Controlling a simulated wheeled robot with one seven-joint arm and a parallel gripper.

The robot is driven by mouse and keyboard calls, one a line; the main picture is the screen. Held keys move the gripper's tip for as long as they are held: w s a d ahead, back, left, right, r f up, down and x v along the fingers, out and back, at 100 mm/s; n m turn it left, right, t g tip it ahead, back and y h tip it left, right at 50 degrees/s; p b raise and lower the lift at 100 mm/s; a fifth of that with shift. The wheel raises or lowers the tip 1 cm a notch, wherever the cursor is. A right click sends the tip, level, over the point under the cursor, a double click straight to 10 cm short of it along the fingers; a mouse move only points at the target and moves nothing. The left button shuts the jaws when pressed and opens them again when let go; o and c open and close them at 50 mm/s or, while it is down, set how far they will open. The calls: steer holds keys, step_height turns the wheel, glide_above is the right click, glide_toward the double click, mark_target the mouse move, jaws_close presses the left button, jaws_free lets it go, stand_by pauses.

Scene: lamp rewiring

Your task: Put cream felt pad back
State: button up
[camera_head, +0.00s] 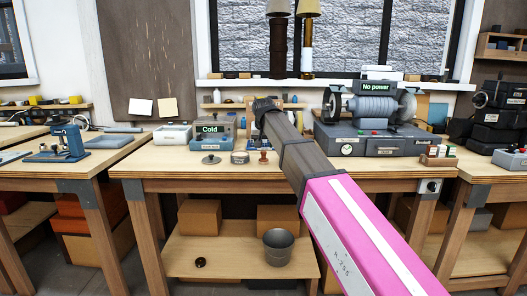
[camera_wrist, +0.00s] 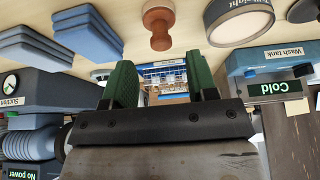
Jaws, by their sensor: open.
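I cannot pick out the cream felt pad in either view. My gripper (camera_wrist: 161,76) shows in the wrist view with its two green-padded fingers apart and nothing seen between them. In the head view my arm reaches over the middle bench, and its dark end (camera_head: 265,106) hides part of the bench's back; the fingers cannot be made out there. A brown knobbed wooden stamp-like piece (camera_wrist: 158,22) lies just beyond the fingers in the wrist view; it also shows in the head view (camera_head: 264,157).
The middle bench (camera_head: 160,169) holds a wash tank with a "Cold" sign (camera_head: 211,130), a round labelled tin (camera_head: 240,157) and a grinder-like machine with a "No power" sign (camera_head: 374,136). Blue-grey stacked blocks (camera_wrist: 88,30) show in the wrist view. The bench's front left is clear.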

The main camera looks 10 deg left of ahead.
steer(key=v, duration=0.6)
steer(key=shift+s+r, duration=0.2)
steer(key=shift+r, duration=0.1)
